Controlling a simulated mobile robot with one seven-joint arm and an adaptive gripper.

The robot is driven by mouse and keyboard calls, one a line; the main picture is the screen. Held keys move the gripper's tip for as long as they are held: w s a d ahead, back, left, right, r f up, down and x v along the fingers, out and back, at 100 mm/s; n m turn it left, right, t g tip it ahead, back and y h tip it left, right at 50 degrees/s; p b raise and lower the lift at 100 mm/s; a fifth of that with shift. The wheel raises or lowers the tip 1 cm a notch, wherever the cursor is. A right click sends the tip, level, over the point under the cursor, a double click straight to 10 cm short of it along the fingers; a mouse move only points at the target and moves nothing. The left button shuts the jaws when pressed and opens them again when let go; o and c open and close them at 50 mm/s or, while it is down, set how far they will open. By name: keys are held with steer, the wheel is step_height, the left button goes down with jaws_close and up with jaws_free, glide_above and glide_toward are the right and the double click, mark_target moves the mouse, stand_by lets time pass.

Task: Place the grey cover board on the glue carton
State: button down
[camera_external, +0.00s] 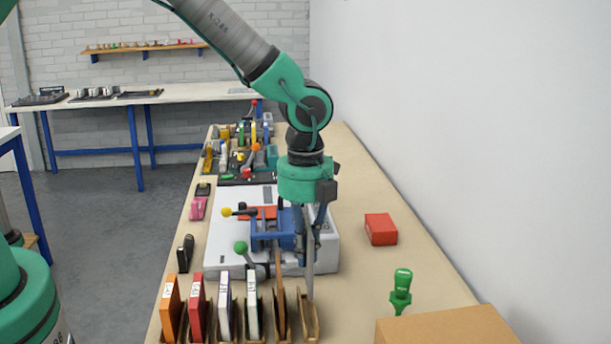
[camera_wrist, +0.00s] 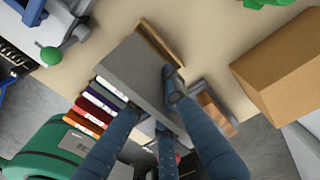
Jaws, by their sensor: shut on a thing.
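My gripper (camera_external: 308,228) points down over the row of upright boards and is shut on the grey cover board (camera_external: 310,268). The board hangs upright and thin in the external view, its lower end at the rightmost wooden slot (camera_external: 308,325); I cannot tell whether it is still inside. In the wrist view the grey board (camera_wrist: 140,62) shows its broad face, with one blue finger against it. A plain brown cardboard carton (camera_external: 448,326), apparently the glue carton, stands at the front right, apart from the gripper. It also shows in the wrist view (camera_wrist: 286,66). No label is readable.
Orange (camera_external: 171,305), red (camera_external: 196,305) and other upright boards stand in slots to the left. Behind are a white case (camera_external: 222,235) and a blue clamp (camera_external: 272,232). A green stamp-like tool (camera_external: 401,290) and a red box (camera_external: 380,229) stand to the right, with bare tabletop between.

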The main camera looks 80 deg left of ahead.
steer(key=shift+d+r, duration=0.1)
steer(key=shift+d, duration=0.05)
steer(key=d+r+p, duration=0.3)
steer(key=d+p, duration=0.2)
steer(key=d, duration=0.3)
steer(key=d+r+p, duration=0.4)
steer(key=d+p, duration=0.1)
steer(key=d, duration=0.4)
steer(key=shift+s+r+p, duration=0.3)
steer(key=shift+s, duration=0.1)
steer(key=p, duration=0.1)
glide_above(411, 332)
steer(key=shift+f, duration=0.75)
steer(key=shift+f, duration=0.1)
steer(key=shift+f, duration=1.65)
steer(key=shift+f, duration=0.1)
